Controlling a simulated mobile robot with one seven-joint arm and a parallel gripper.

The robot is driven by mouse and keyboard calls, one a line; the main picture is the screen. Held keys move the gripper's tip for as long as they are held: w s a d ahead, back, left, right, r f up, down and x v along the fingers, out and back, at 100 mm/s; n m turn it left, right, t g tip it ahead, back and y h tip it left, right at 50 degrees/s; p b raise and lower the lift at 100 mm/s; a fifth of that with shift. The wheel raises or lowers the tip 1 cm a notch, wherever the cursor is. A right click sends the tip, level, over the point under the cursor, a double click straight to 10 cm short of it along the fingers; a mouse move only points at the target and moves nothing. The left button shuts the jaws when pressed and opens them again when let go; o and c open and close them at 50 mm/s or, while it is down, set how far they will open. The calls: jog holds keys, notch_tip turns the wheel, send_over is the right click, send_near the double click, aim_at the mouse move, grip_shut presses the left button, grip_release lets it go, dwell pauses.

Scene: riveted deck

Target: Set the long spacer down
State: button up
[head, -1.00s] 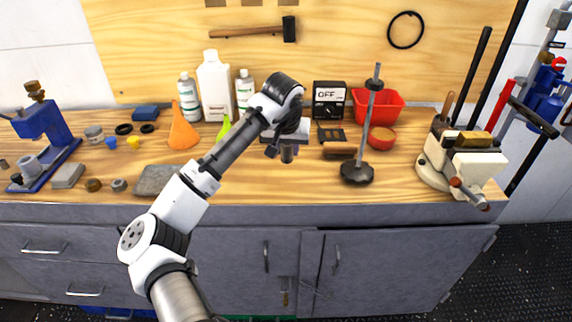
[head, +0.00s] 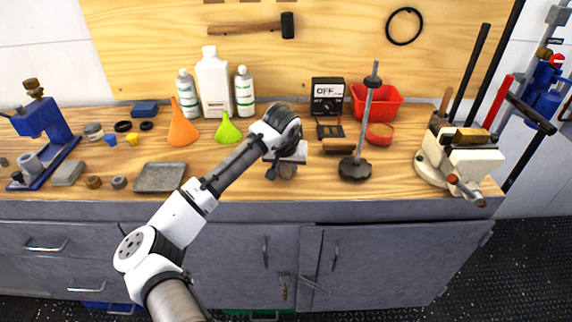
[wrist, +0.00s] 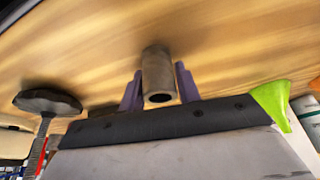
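The long spacer is a plain grey-brown tube (wrist: 158,75) with an open round end, seen in the wrist view. It sits between the two purple fingers of my gripper (wrist: 160,88), which are closed against its sides. In the head view my gripper (head: 287,163) is over the front part of the wooden bench top (head: 400,185). The spacer (head: 288,172) shows small and partly hidden beneath it. I cannot tell whether its lower end touches the wood.
A rod on a dark round base (head: 355,170) stands to the right of my gripper. A wooden-backed brush (head: 340,147) lies behind. A green funnel (head: 228,130) and a grey tray (head: 160,178) are to the left. Bare wood lies between tray and gripper.

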jog(key=o, duration=0.3)
jog(key=shift+r, duration=0.1)
jog(key=b+v, duration=0.2)
jog(key=v, duration=1)
jog(key=shift+r, duration=0.1)
jog(key=shift+r, duration=0.1)
